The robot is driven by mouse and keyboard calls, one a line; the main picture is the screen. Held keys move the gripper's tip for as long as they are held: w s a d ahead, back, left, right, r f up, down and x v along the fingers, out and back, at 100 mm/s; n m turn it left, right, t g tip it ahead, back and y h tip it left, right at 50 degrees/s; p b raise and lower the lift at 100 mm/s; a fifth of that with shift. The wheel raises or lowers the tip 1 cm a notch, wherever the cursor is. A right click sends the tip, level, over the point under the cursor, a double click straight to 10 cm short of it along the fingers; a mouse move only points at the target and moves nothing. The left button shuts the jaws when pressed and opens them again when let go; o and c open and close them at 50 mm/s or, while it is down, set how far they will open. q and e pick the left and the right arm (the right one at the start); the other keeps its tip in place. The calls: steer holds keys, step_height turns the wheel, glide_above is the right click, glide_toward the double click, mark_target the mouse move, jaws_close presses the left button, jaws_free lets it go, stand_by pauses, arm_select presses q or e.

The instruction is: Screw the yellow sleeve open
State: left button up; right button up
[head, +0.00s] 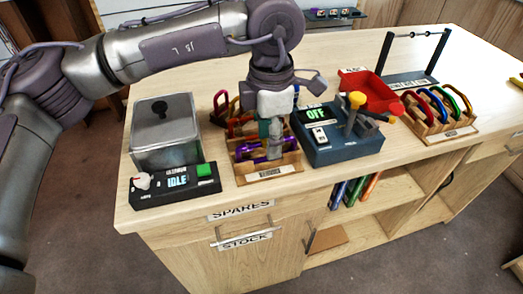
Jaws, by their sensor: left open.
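My left gripper (275,145) points down over the left wooden rack (268,173). It is open, with its fingers among the carabiners there. A purple carabiner (250,151) lies low at the rack's front, close to the fingertips. Red and orange carabiners stand behind it, partly hidden by the gripper. I cannot make out a yellow sleeve on any carabiner in this rack. The right wooden rack (452,132) holds several coloured carabiners, one of them yellow (442,106). My right gripper is not in view.
A dark blue device (342,152) with an "OFF" display and a yellow-topped post (357,99) stands right of the left rack. A red tray (382,104) is behind it. A metal box (165,130) and black "IDLE" panel (176,184) stand left.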

arm_select(q)
steer(key=shift+s+d, duration=0.1)
steer(key=shift+s, duration=0.2)
steer(key=shift+f, duration=0.1)
steer(key=shift+f+b, duration=1.3)
steer(key=shift+f, duration=0.05)
steer(key=shift+w, duration=0.15)
steer(key=shift+w+a, duration=0.3)
steer(key=shift+w, duration=0.3)
